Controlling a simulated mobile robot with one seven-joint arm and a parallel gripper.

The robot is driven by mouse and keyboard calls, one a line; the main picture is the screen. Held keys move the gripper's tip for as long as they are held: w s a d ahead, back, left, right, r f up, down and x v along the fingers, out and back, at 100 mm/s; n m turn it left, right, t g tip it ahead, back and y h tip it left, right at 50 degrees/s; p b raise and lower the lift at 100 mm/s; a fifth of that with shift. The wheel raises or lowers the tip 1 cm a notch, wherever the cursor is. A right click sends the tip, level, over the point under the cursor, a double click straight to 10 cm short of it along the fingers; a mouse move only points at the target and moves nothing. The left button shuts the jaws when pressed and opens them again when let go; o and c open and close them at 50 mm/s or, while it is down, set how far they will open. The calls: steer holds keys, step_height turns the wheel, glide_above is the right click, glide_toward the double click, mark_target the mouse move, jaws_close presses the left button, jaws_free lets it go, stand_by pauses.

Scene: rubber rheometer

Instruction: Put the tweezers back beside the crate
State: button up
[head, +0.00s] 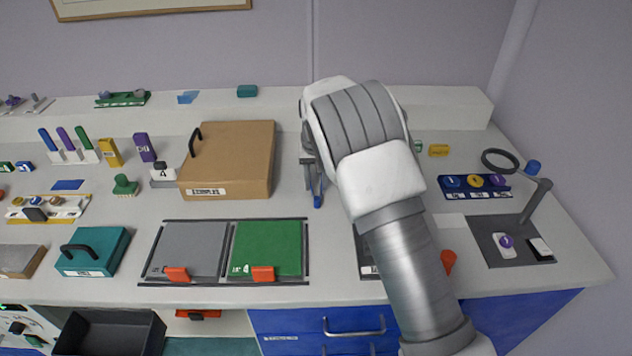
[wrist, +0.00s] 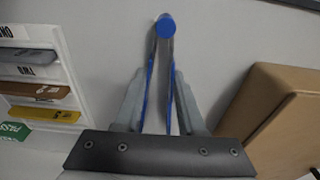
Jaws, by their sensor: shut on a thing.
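My gripper (head: 312,178) points down over the bench, just right of the tan box. In the wrist view its two fingers (wrist: 160,110) are closed on the tweezers (wrist: 166,28), which have blue arms and a round blue end. In the head view only a small blue part of the tweezers (head: 318,202) shows below the fingers. The tan box (head: 228,160), with a black handle and a white label, stands on the bench; its side also shows at the right of the wrist view (wrist: 285,115). I cannot tell whether this box is the crate.
Grey and green mats (head: 268,246) lie in front of the tan box. A teal box (head: 95,250) stands left of them. A blue holder (head: 475,187) and a grey mat (head: 490,250) are at the right. A white rack with coloured slabs (wrist: 40,90) shows in the wrist view.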

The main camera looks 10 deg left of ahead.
steer(key=shift+f, duration=0.15)
steer(key=o, duration=0.6)
steer(key=shift+c, duration=0.2)
step_height(320, 180, up, 12)
steer(key=s+p, duration=0.1)
steer(key=shift+d+r, duration=0.2)
steer(key=shift+s, duration=0.1)
